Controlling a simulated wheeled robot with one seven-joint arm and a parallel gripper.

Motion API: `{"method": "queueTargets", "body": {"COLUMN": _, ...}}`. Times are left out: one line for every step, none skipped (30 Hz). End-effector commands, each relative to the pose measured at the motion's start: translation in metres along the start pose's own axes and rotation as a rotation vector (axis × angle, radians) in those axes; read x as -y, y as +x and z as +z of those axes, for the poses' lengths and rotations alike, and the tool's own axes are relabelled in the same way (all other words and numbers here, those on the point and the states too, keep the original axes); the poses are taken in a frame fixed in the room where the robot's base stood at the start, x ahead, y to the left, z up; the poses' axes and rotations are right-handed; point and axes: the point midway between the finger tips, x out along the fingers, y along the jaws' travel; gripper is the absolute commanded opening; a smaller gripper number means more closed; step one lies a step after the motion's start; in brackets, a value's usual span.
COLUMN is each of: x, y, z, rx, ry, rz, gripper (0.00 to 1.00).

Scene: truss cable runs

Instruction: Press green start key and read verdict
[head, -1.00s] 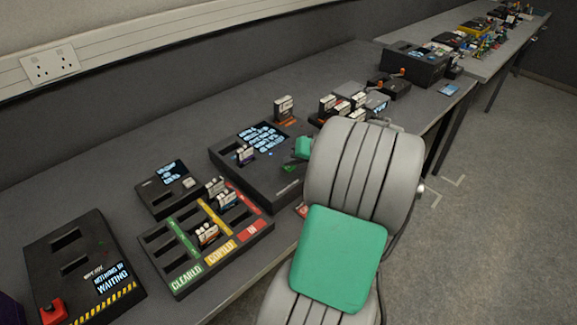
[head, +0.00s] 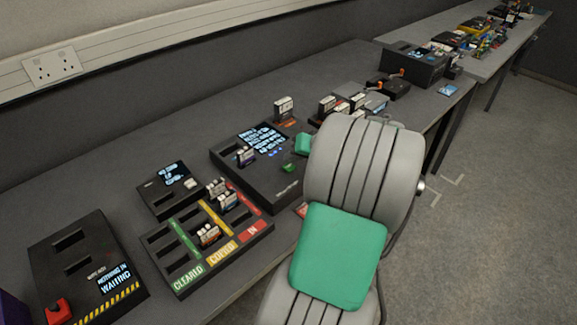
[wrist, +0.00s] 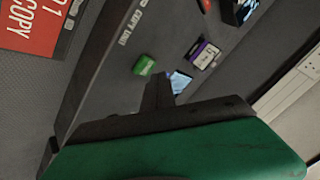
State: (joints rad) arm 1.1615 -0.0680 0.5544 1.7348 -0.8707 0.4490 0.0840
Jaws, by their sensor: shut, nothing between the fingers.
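The black copy unit (head: 240,177) stands mid-bench, with a lit screen (head: 262,138) whose lines are too small to read surely. Its green start key (head: 289,167) is on the top, to the right of a purple-and-white cartridge (head: 246,156). In the wrist view the green key (wrist: 144,66) lies just beyond my gripper (wrist: 157,84), whose dark fingers are together and empty. They look apart from the key, but the exact gap is unclear. In the head view my arm hides most of the gripper; only a green part shows beside the key.
A sorting tray (head: 180,290) with coloured lanes holds several cartridges at the unit's left. A small screen box (head: 153,204) and a waiting box (head: 120,252) with a red button (head: 57,312) stand farther left. A cartridge (head: 284,107) stands behind the unit.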

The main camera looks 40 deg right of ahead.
Motion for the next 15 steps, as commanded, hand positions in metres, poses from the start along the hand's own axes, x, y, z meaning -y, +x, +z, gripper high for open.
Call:
{"method": "queueTargets", "body": {"x": 0.001, "y": -0.002, "z": -0.001, "rx": 0.000, "ry": 0.000, "rz": 0.000, "gripper": 0.00}}
{"method": "queueTargets", "body": {"x": 0.002, "y": -0.003, "z": -0.003, "rx": -0.001, "ry": -0.001, "rz": 0.000, "gripper": 0.00}}
{"method": "queueTargets", "body": {"x": 0.004, "y": -0.006, "z": -0.004, "rx": -0.001, "ry": -0.001, "rz": 0.000, "gripper": 0.00}}
{"method": "queueTargets", "body": {"x": 0.006, "y": -0.008, "z": -0.006, "rx": -0.001, "ry": -0.001, "rz": 0.000, "gripper": 0.00}}
{"method": "queueTargets", "body": {"x": 0.008, "y": -0.011, "z": -0.008, "rx": -0.001, "ry": -0.001, "rz": 0.000, "gripper": 0.00}}
{"method": "queueTargets", "body": {"x": 0.010, "y": -0.014, "z": -0.010, "rx": -0.001, "ry": -0.001, "rz": 0.000, "gripper": 0.00}}
{"method": "queueTargets", "body": {"x": 0.012, "y": -0.016, "z": -0.012, "rx": -0.001, "ry": -0.001, "rz": 0.000, "gripper": 0.00}}
{"method": "queueTargets", "body": {"x": 0.013, "y": -0.018, "z": -0.014, "rx": -0.001, "ry": -0.001, "rz": 0.000, "gripper": 0.00}}
{"method": "queueTargets", "body": {"x": 0.015, "y": -0.021, "z": -0.016, "rx": -0.001, "ry": -0.001, "rz": 0.000, "gripper": 0.00}}
{"method": "queueTargets", "body": {"x": 0.017, "y": -0.023, "z": -0.017, "rx": -0.001, "ry": -0.001, "rz": 0.000, "gripper": 0.00}}
{"method": "queueTargets", "body": {"x": 0.018, "y": -0.025, "z": -0.019, "rx": -0.002, "ry": 0.000, "rz": 0.000, "gripper": 0.00}}
{"method": "queueTargets", "body": {"x": 0.020, "y": -0.028, "z": -0.021, "rx": -0.002, "ry": 0.000, "rz": 0.000, "gripper": 0.00}}
{"method": "queueTargets", "body": {"x": 0.022, "y": -0.030, "z": -0.022, "rx": -0.002, "ry": 0.000, "rz": 0.000, "gripper": 0.00}}
{"method": "queueTargets", "body": {"x": 0.023, "y": -0.032, "z": -0.024, "rx": -0.002, "ry": 0.000, "rz": 0.000, "gripper": 0.00}}
{"method": "queueTargets", "body": {"x": 0.025, "y": -0.034, "z": -0.025, "rx": -0.001, "ry": 0.000, "rz": 0.000, "gripper": 0.00}}
